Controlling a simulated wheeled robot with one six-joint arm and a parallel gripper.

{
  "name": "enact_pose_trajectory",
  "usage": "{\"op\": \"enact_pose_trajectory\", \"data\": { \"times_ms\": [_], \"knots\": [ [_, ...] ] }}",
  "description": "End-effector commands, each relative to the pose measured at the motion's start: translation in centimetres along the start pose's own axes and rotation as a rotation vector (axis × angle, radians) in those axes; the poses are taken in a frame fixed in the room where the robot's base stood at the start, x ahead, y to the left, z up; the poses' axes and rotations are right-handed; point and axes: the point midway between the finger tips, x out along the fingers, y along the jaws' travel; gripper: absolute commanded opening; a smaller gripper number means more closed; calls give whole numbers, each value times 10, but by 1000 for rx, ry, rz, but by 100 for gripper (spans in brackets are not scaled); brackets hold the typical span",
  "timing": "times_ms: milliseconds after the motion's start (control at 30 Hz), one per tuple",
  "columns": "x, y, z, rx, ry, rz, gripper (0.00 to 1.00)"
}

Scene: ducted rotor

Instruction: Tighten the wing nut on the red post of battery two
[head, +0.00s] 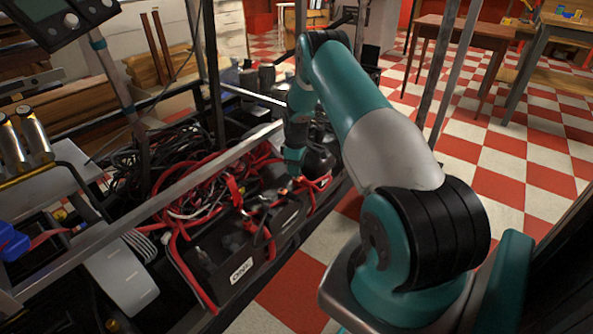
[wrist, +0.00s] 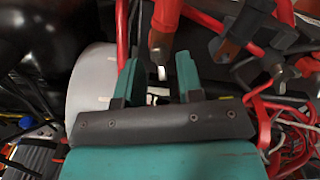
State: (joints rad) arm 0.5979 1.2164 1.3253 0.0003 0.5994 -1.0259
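My gripper (wrist: 158,72) points down in the wrist view with its two teal fingers apart. A red-sleeved cable end (wrist: 163,22) with a metal lug comes down to the gap between the fingertips. A small bright metal piece (wrist: 162,73) shows in that gap; I cannot tell whether it is the wing nut or whether a finger touches it. In the head view my gripper (head: 295,165) is low over the far end of the battery row, beside red cables (head: 316,184). A black battery with a white label (head: 226,279) stands nearer. No battery number is readable.
More red cables with lugs (wrist: 234,45) lie right of the fingers in the wrist view. A white round part (wrist: 88,88) is close on their left. In the head view a metal frame rail (head: 160,212) runs beside the batteries, with tangled cables (head: 200,185) behind.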

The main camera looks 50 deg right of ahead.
Motion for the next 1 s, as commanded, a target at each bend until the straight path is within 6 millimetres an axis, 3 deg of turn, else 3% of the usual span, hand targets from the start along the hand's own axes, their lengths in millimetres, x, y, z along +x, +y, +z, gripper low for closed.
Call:
{"op": "enact_pose_trajectory", "data": {
  "times_ms": [367,533,1000],
  "knots": [
    [7,0,0,1,0,0,34],
    [6,0,0,1,0,0,0],
    [6,1,1,70,0,2,0]
  ]
}}
